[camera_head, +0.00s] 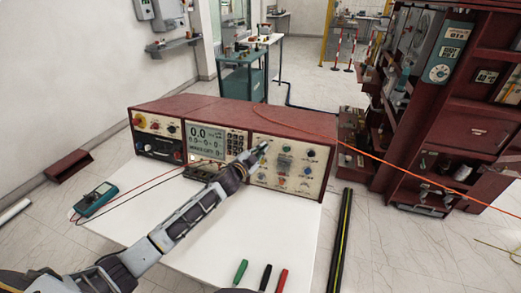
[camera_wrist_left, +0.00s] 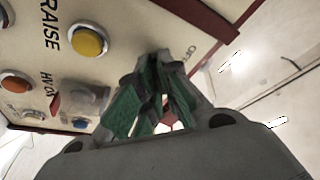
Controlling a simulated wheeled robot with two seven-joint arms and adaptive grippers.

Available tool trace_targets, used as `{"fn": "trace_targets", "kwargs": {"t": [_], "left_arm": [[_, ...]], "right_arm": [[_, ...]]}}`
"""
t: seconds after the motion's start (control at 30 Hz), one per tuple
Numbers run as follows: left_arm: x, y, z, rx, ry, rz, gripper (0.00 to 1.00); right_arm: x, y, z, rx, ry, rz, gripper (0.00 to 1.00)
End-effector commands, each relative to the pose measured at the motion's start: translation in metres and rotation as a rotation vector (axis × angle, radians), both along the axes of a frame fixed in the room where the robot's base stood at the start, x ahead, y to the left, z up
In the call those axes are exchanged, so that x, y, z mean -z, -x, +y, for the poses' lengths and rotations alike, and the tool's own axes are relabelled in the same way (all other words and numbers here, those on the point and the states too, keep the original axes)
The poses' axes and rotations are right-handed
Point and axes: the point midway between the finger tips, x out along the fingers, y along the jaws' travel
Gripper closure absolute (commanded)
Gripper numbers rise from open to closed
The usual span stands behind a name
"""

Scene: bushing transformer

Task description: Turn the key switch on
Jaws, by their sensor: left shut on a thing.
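The dark red control console (camera_head: 200,108) stands on the white table with its cream front panels towards me. My left gripper (camera_head: 261,152) is at the upper left of the console's right-hand panel (camera_head: 299,153). In the left wrist view, its green-padded fingers (camera_wrist_left: 158,100) are closed together against the panel face, beside an "OFF" marking. They are shut on the key switch, which the fingers hide almost wholly. I cannot read the key's angle. A yellow button (camera_wrist_left: 88,40) marked "RAISE" is left of the fingers. My right gripper is not in view.
A blue multimeter (camera_head: 95,198) with leads lies on the table's left. Green (camera_head: 240,271), black (camera_head: 265,277) and red (camera_head: 281,280) handles are at the front edge. An orange cable (camera_head: 365,153) runs right to a red cabinet (camera_head: 455,120). The white table (camera_head: 270,225) has clear room.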

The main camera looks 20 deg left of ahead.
Motion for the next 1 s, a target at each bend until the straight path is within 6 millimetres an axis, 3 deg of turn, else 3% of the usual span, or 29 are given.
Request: {"fn": "trace_targets", "kwargs": {"t": [0.1,0.3,0.73,1.0], "left_arm": [[0.002,0.0,0.0,0.001,-0.002,0.002,1.0],[0.001,0.0,0.0,0.0,-0.001,0.001,0.72],[0.0,0.002,0.0,0.0,0.0,0.0,0.72],[0.001,0.014,0.004,0.0,0.0,0.001,0.72]], "right_arm": [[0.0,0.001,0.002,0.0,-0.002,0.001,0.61],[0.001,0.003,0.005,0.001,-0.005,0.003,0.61],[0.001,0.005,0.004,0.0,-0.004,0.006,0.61],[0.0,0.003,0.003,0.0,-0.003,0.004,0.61]]}}
